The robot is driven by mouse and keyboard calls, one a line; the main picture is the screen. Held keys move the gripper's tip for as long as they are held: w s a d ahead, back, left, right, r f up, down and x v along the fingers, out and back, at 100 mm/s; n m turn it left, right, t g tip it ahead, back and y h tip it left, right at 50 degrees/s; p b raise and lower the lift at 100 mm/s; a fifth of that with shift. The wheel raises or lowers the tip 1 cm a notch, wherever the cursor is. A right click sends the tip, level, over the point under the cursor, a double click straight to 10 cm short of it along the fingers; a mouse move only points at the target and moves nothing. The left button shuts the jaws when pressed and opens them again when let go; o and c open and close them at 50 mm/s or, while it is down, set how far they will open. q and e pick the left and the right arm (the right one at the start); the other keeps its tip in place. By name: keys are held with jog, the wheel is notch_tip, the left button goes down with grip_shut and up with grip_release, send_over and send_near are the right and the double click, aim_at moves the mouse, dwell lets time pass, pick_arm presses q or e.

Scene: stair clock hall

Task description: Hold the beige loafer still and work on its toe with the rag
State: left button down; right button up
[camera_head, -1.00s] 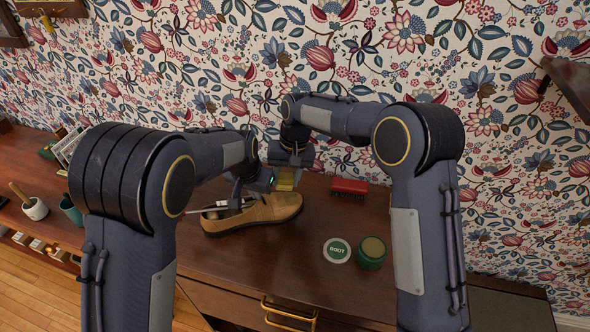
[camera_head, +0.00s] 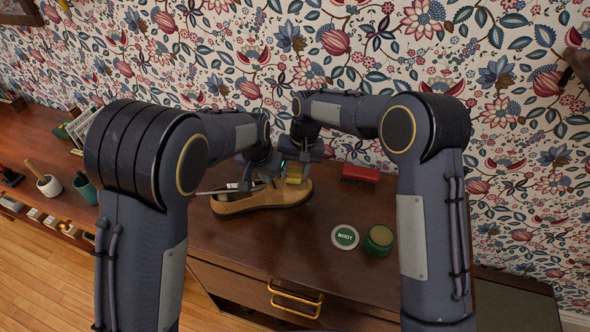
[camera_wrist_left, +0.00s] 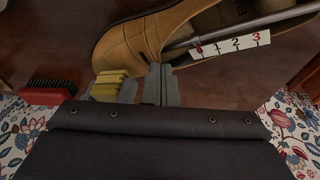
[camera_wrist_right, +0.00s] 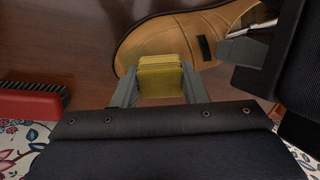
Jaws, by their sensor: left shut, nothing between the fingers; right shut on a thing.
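The beige loafer (camera_head: 258,198) lies on the brown bench top, its toe to the right in the head view. In the left wrist view, a grey rod and a numbered white strip (camera_wrist_left: 232,46) lie across its opening. My right gripper (camera_wrist_right: 155,85) is shut on a folded yellow rag (camera_wrist_right: 162,80), held at the loafer's toe. I cannot tell whether the rag touches the leather. My left gripper (camera_wrist_left: 160,88) is shut and empty, its tips close against the loafer's side. In the head view, the left fingertips are largely hidden.
A red brush (camera_head: 361,174) lies right of the loafer. A round BOOT lid (camera_head: 345,237) and a green tin (camera_head: 379,240) stand nearer the front. A green cup (camera_head: 85,188) and a white pot (camera_head: 49,186) stand at left.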

jog(key=shift+f, duration=0.6)
jog(key=shift+w+d, duration=0.2)
jog(key=shift+d, duration=0.4)
jog(key=shift+s+a+r, duration=0.1)
jog(key=shift+s+a, duration=0.15)
jog(key=shift+a, duration=0.45)
jog(key=shift+s+a+r, duration=0.1)
jog(key=shift+s+a, duration=0.15)
jog(key=shift+a, duration=0.45)
jog(key=shift+d, duration=0.1)
jog(key=shift+w+d, duration=0.15)
jog(key=shift+d, duration=0.05)
